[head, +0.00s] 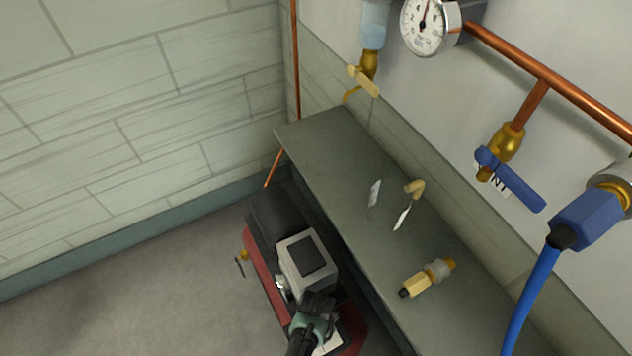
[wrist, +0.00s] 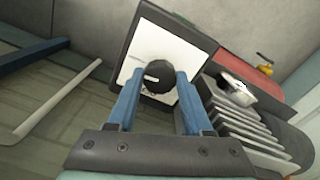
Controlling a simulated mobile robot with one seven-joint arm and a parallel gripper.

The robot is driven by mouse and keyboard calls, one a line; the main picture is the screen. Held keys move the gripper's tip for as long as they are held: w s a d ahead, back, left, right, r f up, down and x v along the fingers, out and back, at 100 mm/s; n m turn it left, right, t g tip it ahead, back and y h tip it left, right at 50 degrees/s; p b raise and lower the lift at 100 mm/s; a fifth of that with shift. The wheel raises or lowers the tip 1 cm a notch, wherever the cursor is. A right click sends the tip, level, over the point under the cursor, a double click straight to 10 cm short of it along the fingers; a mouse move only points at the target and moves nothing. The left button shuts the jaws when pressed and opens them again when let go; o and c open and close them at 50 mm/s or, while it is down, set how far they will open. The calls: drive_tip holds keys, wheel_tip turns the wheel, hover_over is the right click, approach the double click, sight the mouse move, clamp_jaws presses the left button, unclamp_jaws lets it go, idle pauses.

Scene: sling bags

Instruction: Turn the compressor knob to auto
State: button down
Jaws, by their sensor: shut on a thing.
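The compressor (head: 262,270), red and dark with a grey box on top, stands on the floor beside the shelf in the head view. My gripper (head: 318,305) is at its near end. In the wrist view the black round knob (wrist: 158,76) sits on a white panel (wrist: 185,60) with a dark frame. My gripper's two blue fingers (wrist: 158,95) are on either side of the knob and shut on it. A light mark shows on the knob, but I cannot read any label or the set position.
A grey-green shelf (head: 330,165) runs beside the compressor, with a brass fitting (head: 425,278) on it. Above are a gauge (head: 425,25), copper pipes, a blue valve handle (head: 510,180) and a blue hose (head: 530,300). The floor at left is clear.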

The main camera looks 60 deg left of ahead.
drive_tip(key=shift+m, duration=0.6)
drive_tip(key=shift+c, duration=1.5)
unclamp_jaws()
wheel_tip(320, 180, up, 13)
drive_tip(key=p, duration=0.4)
drive_tip(key=shift+p, duration=0.3)
